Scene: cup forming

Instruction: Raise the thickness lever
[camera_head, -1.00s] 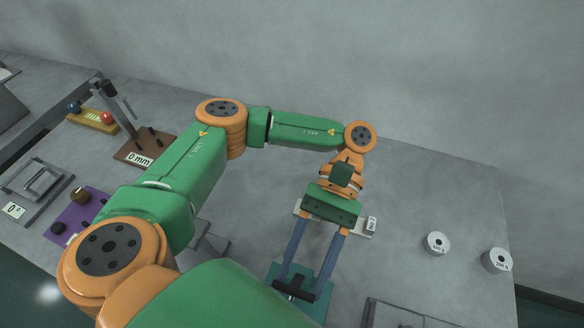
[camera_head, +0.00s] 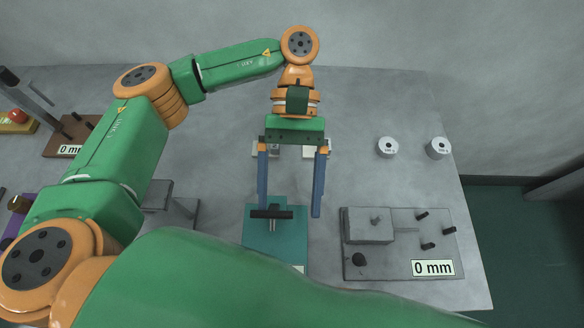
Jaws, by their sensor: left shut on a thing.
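A teal plate (camera_head: 262,238) lies on the bench below centre. A black crossbar handle (camera_head: 271,213) on a short pale stem stands over it and looks like the lever. My left gripper (camera_head: 289,212) reaches down from above with its two blue fingers pointing towards the plate. It is shut on the black handle, whose left end overlaps the left fingertip. Contact at the right fingertip is not clear. My own green arm link hides the plate's lower part and most of a pale label there. My right gripper is not in view.
A grey fixture (camera_head: 370,226) with black pegs and a "0 mm" label stands right of the plate. Two white weights (camera_head: 388,147) (camera_head: 438,148) stand behind it. A brown stand (camera_head: 72,137) is at far left.

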